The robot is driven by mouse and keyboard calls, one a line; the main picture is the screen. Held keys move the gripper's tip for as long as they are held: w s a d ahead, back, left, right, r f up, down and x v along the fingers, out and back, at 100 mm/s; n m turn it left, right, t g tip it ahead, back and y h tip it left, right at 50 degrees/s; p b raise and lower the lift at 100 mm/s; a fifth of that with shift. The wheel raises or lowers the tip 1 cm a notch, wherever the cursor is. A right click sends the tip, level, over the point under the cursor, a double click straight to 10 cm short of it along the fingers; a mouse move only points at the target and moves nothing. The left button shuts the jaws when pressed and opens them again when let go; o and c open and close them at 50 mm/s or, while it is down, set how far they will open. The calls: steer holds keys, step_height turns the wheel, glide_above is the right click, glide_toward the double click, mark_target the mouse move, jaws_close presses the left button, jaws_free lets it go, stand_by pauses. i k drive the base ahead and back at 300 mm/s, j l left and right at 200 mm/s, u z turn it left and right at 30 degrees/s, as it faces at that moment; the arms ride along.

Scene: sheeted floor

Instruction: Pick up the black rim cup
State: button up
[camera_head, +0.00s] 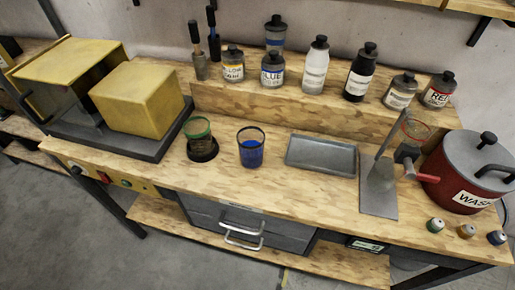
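The black rim cup (251,148) stands upright on the wooden workbench, left of the middle of the head view. It is a clear cup with a dark rim and blue contents. A similar cup with a green rim (199,131) stands just to its left on a round black base. A small gap separates the two cups. My gripper is not in view, and nothing touches the black rim cup.
A grey tray (320,155) lies right of the cup. Several bottles line the raised shelf behind. A yellow box (138,98) stands left. Bench in front is clear.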

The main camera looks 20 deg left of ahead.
mark_target(250, 139)
steer(key=k+j, duration=0.1)
steer(key=j, duration=0.25)
steer(key=k+j, duration=0.15)
steer(key=j, duration=0.2)
steer(key=k+j, duration=0.1)
steer(key=j, duration=0.8)
